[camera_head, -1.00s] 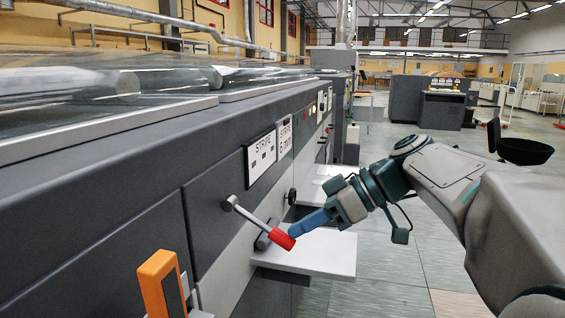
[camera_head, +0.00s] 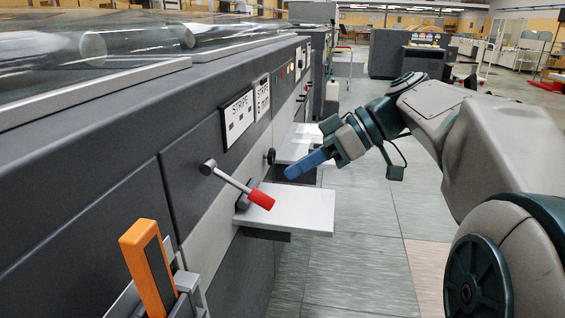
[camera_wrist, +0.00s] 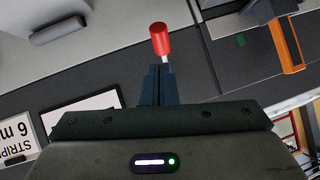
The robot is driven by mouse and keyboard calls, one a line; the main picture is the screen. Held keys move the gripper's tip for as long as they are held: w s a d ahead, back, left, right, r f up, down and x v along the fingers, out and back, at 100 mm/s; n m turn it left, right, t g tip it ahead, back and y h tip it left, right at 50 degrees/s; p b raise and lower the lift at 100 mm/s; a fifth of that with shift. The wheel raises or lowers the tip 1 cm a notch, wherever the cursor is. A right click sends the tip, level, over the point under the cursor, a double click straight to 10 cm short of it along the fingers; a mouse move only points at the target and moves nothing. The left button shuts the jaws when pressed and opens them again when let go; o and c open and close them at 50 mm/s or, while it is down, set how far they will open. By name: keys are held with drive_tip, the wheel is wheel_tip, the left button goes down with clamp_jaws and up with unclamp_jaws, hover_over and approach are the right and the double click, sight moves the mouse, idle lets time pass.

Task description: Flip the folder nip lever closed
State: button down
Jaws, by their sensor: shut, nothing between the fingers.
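A lever with a grey shaft and a red grip (camera_head: 261,199) is mounted on the side of the grey machine. Its shaft runs from a round pivot (camera_head: 208,167) down and to the right. My gripper (camera_head: 289,175), with blue fingers, is shut and empty. In the head view it is up and to the right of the red grip, with a visible gap. In the wrist view the shut fingers (camera_wrist: 164,72) point towards the red grip (camera_wrist: 159,40), which shows just beyond their tips. Part of the lever's shaft is hidden behind the fingers there.
An orange handle (camera_head: 147,269) stands at the lower left. A white shelf (camera_head: 300,211) juts from the machine below the red grip. A black knob (camera_head: 270,156) and a STRIPE label plate (camera_head: 238,118) are on the panel.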

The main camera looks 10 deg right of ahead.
drive_tip(key=s+d+r, duration=0.1)
drive_tip(key=d+r, duration=0.1)
drive_tip(key=d, duration=0.6)
drive_tip(key=shift+s+d+p, duration=0.35)
drive_tip(key=shift+d+p, duration=0.05)
drive_tip(key=shift+p, duration=0.05)
drive_tip(key=s+a+f+m+h+p, duration=0.3)
drive_tip(key=s+m+h+p, duration=0.2)
drive_tip(key=p, duration=0.4)
drive_tip(key=s+a+f+m+t+h+p, duration=0.1)
drive_tip(key=s+a+f+m+h+p, duration=0.2)
drive_tip(key=s+m+h+p, duration=0.2)
drive_tip(key=m+h+p, duration=0.1)
drive_tip(key=m+p, duration=0.1)
drive_tip(key=p, duration=0.1)
drive_tip(key=shift+f+m+p, duration=0.3)
drive_tip(key=shift+m+p, duration=0.05)
drive_tip(key=shift+m, duration=0.05)
